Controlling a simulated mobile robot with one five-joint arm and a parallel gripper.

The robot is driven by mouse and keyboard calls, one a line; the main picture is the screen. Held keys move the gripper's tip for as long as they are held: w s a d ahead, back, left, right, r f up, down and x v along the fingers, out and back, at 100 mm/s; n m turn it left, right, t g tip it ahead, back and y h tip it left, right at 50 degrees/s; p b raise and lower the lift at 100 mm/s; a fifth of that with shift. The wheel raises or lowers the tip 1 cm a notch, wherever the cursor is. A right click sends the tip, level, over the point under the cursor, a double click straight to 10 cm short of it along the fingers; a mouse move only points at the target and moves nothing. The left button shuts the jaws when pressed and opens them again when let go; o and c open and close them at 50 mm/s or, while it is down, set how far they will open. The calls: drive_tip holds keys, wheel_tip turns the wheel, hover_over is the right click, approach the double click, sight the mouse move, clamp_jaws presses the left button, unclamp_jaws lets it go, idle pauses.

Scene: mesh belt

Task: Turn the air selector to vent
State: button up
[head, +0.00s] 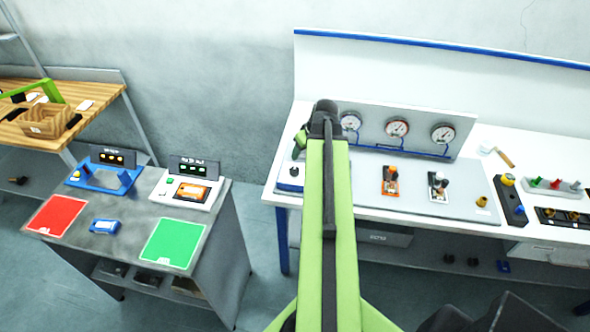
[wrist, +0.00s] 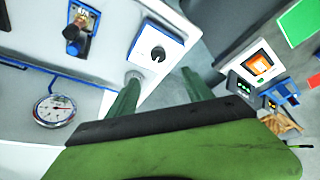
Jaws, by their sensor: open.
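A white box with a round black knob, which looks like the air selector, shows in the wrist view (wrist: 148,56). A pale line marks the knob; the lettering around it is too small to read. In the head view a white box with a black knob (head: 289,183) stands at the bench's left end, partly beside my arm. My gripper (wrist: 163,88) is open and empty. In the head view my arm hides most of the gripper.
A blue-based valve (wrist: 82,30) sits beside the box. Pressure gauges (head: 397,128) line the back panel; orange (head: 390,181) and white (head: 438,187) valves stand on the bench. A grey table (head: 113,216) with red and green mats is at left, across a floor gap.

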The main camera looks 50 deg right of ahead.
sight(295, 170)
drive_tip(key=b+x, duration=1.4)
drive_tip(key=x, duration=0.2)
drive_tip(key=shift+s+d+f, duration=0.1)
drive_tip(key=shift+d+f, duration=0.05)
drive_tip(key=shift+c, duration=0.2)
